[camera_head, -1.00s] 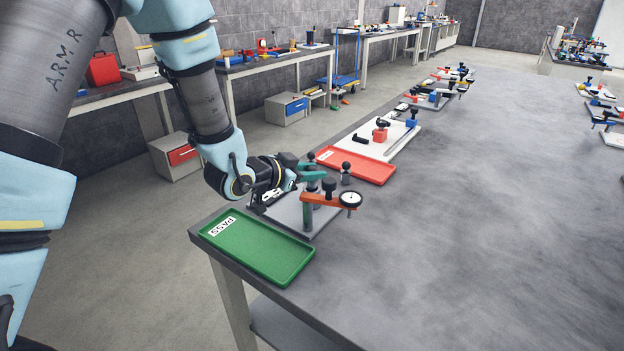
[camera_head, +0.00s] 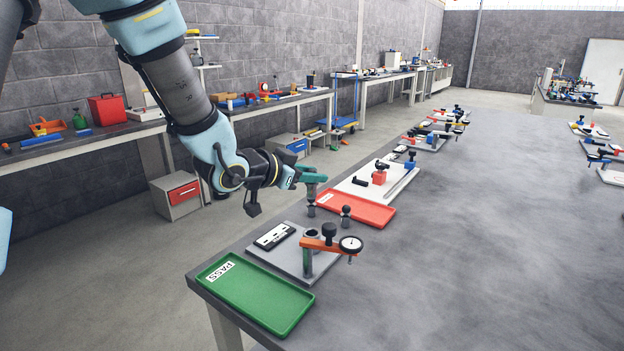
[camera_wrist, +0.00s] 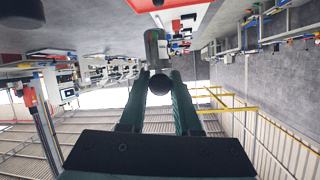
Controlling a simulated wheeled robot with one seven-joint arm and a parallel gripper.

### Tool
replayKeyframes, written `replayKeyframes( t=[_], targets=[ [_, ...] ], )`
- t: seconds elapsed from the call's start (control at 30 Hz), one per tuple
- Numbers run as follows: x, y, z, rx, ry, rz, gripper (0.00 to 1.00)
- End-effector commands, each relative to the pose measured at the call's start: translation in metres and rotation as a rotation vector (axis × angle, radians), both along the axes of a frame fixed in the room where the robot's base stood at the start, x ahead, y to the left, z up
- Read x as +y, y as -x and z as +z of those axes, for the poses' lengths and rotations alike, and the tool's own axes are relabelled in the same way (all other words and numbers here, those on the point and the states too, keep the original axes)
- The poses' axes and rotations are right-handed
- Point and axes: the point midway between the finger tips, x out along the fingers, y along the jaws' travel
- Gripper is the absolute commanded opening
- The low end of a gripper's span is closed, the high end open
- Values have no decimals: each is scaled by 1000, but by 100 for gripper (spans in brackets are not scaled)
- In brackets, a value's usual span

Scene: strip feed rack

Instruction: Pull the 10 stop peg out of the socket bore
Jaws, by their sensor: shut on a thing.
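My gripper (camera_head: 314,181) has green fingers shut on a grey peg (camera_head: 311,204) and holds it in the air, clear of the grey fixture plate (camera_head: 281,258). In the wrist view the peg's dark round knob (camera_wrist: 160,84) sits between the fingertips, with its grey shaft (camera_wrist: 156,48) beyond. A dark socket with a round opening (camera_head: 312,234) shows on the plate, behind the orange arm. A second peg (camera_head: 346,216) with a dark knob stands beside it. No number is readable on either peg.
The orange arm (camera_head: 319,245) carries a black knob and a dial gauge (camera_head: 350,244) near the socket. A green PASS tray (camera_head: 257,297) is in front, a red tray (camera_head: 371,215) behind.

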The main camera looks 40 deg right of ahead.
Motion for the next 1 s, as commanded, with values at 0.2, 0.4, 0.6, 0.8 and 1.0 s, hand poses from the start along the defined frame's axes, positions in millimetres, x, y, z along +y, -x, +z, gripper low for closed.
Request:
replayKeyframes(
  t=[0.2, 0.4, 0.6, 0.8, 1.0],
  targets=[
    [0, 0, 5, 0, 1, 0, 0],
    [0, 0, 6, 0, 1, 0, 0],
    [0, 0, 18, 0, 2, 0, 0],
    [0, 0, 33, 0, 2, 0, 0],
    [0, 0, 35, 0, 1, 0, 0]
  ],
)
